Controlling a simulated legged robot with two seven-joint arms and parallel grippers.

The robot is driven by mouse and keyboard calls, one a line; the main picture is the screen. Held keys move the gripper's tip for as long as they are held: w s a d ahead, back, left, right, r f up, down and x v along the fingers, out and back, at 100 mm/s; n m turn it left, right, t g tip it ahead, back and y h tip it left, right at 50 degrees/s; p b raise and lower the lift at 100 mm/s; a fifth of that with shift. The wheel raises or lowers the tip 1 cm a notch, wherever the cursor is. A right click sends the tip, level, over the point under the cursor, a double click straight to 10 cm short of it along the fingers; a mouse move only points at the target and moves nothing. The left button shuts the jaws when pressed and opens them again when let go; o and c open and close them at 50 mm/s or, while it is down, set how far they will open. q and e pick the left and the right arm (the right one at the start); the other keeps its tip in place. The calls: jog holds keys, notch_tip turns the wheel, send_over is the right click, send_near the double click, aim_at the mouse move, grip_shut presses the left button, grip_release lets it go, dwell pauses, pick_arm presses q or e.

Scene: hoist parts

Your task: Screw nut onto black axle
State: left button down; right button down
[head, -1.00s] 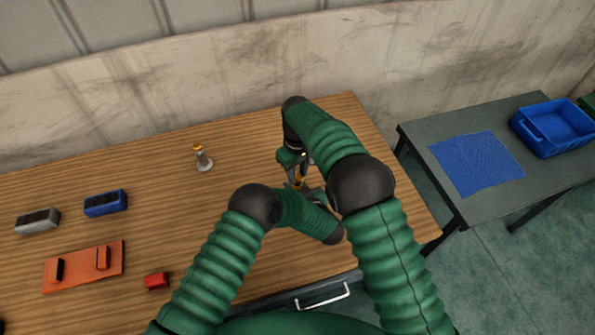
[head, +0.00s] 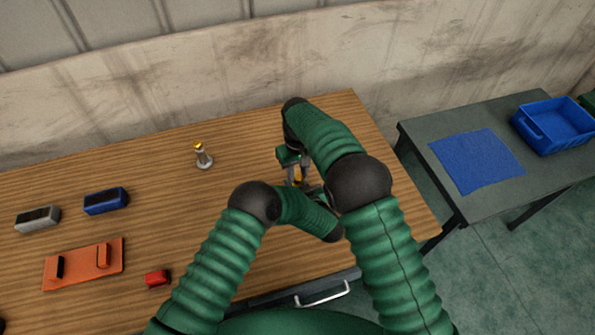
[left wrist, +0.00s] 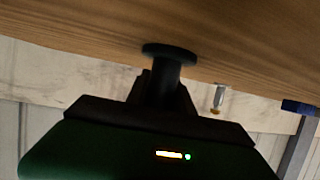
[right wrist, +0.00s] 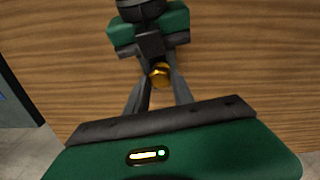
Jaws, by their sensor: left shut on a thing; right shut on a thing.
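The black axle (left wrist: 170,52), with a wide round flange, is held in my left gripper (left wrist: 162,85). In the right wrist view, the gold nut (right wrist: 160,74) sits between the fingertips of my right gripper (right wrist: 158,80), which is shut on it. The nut is close against a dark end in front of my left gripper (right wrist: 150,35); whether the threads are engaged cannot be told. In the head view my right gripper (head: 297,172) is just above my left gripper (head: 312,193), and the arms hide most of the axle.
A grey upright part with a yellow top (head: 203,157) stands on the wooden table. Grey (head: 37,220) and blue (head: 105,202) blocks, an orange plate (head: 84,264) and a red block (head: 157,279) lie left. A side table holds a blue mat (head: 477,160) and blue bin (head: 553,126).

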jog(key=m, duration=2.3)
jog(key=shift+w, duration=0.1)
jog(key=c, duration=1.1)
grip_release()
jog(key=shift+d, duration=0.1)
